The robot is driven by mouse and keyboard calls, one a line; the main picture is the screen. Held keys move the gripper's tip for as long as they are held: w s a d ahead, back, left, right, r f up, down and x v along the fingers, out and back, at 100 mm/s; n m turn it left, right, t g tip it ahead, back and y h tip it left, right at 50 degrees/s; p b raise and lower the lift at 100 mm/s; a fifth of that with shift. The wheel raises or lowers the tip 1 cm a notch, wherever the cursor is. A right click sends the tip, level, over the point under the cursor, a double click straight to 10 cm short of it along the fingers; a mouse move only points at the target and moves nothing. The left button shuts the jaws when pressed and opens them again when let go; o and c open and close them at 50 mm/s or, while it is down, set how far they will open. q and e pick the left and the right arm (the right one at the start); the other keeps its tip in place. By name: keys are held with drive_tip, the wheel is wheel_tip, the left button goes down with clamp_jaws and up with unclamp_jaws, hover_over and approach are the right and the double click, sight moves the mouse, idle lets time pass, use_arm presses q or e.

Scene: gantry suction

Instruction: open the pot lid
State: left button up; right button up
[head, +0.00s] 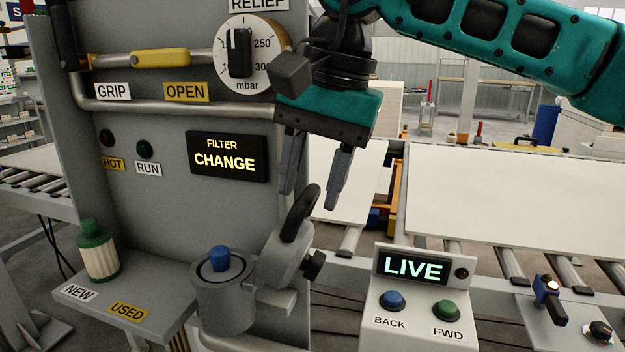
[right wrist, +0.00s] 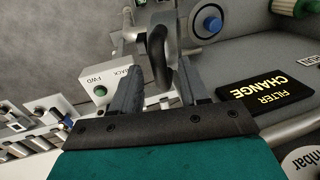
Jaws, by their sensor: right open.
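The grey pot (head: 224,308) stands at the front of the panel, with a blue-topped filter (head: 220,258) showing in its open mouth. The pot lid (head: 283,253) is swung up and tilted back on the pot's right side. Its black loop handle (head: 299,213) points upward. My right gripper (head: 311,195) is open just above the handle. In the right wrist view the handle (right wrist: 158,55) lies between the spread fingers of the gripper (right wrist: 161,75); I cannot tell whether they touch it. My left gripper is not in view.
A green-capped filter (head: 99,250) stands on the shelf (head: 150,312) marked NEW and USED. A control box (head: 416,300) with blue and green buttons stands right of the lid. A yellow-gripped lever (head: 160,58) crosses the panel. White boards (head: 515,195) lie on rollers behind.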

clamp_jaws()
idle(0.5)
